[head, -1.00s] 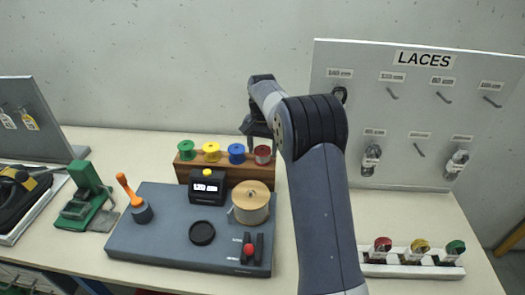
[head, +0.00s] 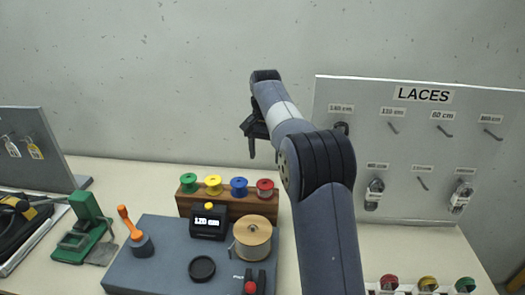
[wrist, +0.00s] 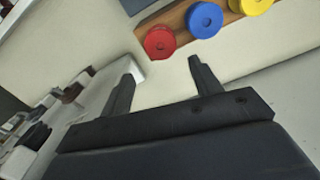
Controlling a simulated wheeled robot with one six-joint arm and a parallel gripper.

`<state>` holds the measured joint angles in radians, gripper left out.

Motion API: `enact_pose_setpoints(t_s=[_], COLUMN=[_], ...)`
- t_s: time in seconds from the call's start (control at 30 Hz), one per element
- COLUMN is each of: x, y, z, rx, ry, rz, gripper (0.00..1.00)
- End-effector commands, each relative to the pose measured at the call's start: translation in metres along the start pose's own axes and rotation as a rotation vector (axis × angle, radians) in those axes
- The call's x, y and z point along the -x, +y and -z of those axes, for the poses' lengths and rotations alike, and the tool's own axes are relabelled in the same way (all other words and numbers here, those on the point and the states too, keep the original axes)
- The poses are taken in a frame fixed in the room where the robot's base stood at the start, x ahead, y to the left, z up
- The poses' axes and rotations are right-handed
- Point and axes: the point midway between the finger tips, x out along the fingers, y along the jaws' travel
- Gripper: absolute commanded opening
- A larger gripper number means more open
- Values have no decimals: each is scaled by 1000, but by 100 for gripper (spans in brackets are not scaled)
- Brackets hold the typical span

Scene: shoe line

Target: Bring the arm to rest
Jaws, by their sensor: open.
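My arm rises from the bottom right of the head view, bends at the black elbow, and reaches up and away to the left. My gripper (head: 252,140) hangs at its end, above and behind the spool rack. In the wrist view my gripper (wrist: 160,80) shows two dark fingers spread apart with nothing between them. The gripper touches nothing that I can see. Beyond the fingertips lie the red spool (wrist: 160,41), the blue spool (wrist: 205,20) and the yellow spool (wrist: 250,4).
The wooden rack (head: 229,205) holds colored spools behind a grey station (head: 160,262) with a display (head: 208,221) and a wooden spool (head: 252,238). The LACES board (head: 345,180) stands right, with bundles on some hooks. A green tool (head: 85,230) stands left. Air above the rack is free.

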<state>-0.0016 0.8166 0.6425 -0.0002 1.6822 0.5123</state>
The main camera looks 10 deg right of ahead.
Motion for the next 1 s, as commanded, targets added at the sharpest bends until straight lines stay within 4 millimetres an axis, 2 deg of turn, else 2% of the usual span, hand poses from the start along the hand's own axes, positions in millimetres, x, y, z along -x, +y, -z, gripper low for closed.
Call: enact_pose_setpoints(t_s=[0.17, 0.27, 0.77, 1.0], x=[-11, -26, -123, -93], y=[0, 0, 1, 0], z=[0, 0, -1, 0], rx=[0, 0, 0, 0], ry=[-1, -3, -4, 1], rz=[-1, -2, -2, 1], gripper=[60, 60, 60, 60])
